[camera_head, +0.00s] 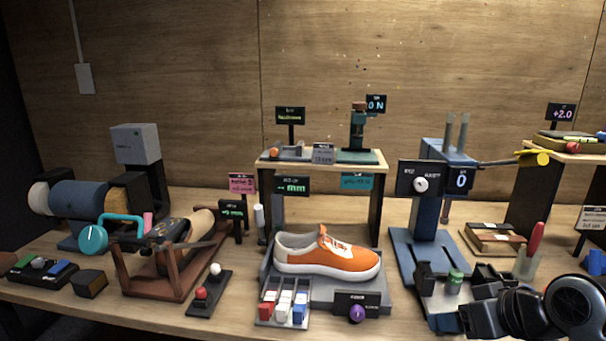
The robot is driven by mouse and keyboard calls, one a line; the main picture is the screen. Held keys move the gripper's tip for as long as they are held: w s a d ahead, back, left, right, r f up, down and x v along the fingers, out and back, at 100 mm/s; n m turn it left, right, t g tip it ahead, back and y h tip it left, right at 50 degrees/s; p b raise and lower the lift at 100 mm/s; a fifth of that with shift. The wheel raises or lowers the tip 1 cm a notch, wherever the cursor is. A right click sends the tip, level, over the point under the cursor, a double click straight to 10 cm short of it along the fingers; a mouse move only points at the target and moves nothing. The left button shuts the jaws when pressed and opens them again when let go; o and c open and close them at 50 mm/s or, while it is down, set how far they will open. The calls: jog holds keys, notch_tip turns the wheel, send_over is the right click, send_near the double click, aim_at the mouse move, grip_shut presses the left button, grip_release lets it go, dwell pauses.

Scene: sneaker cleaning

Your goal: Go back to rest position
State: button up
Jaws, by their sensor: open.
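My gripper (456,272) is at the lower right, in front of the blue press-like machine (425,220). Its dark fingers are spread apart, and it looks open and empty. My black arm comes in from the lower right corner. An orange and white sneaker (335,257) rests upright on a grey block (375,287) at the middle of the bench, to the left of my gripper and apart from it.
A wooden stand with a roller (180,235) and a blue drum machine (80,200) fill the left of the bench (222,325). A small shelf (373,162) stands behind the sneaker. A red-handled tool in a cup (527,263) stands close behind my arm.

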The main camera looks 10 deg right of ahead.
jog(key=s+a+f+m+t, duration=0.1)
jog(key=s+a+f, duration=0.1)
jog(key=a, duration=0.3)
jog(key=s+a+f+m+t, duration=0.2)
jog(key=a+f, duration=0.1)
jog(key=a, duration=0.2)
jog(key=s+a+f+m+t+h, duration=0.1)
jog(key=s+a, duration=0.1)
jog(key=s, duration=0.3)
jog(key=s+a+f+h, duration=0.1)
jog(key=s+a+f, duration=0.1)
jog(key=s+a, duration=0.15)
jog(key=s+d+r+n+t, duration=0.1)
jog(key=s+r, duration=0.3)
jog(key=s, duration=0.8)
jog(key=s+d+r+n+t, duration=0.1)
jog(key=s+d+r+n, duration=0.1)
jog(key=s, duration=1.1)
notch_tip(320, 180, up, 2)
jog(key=shift+d+r+h, duration=0.2)
jog(key=shift+d+h, duration=0.2)
jog(key=shift+d, duration=0.3)
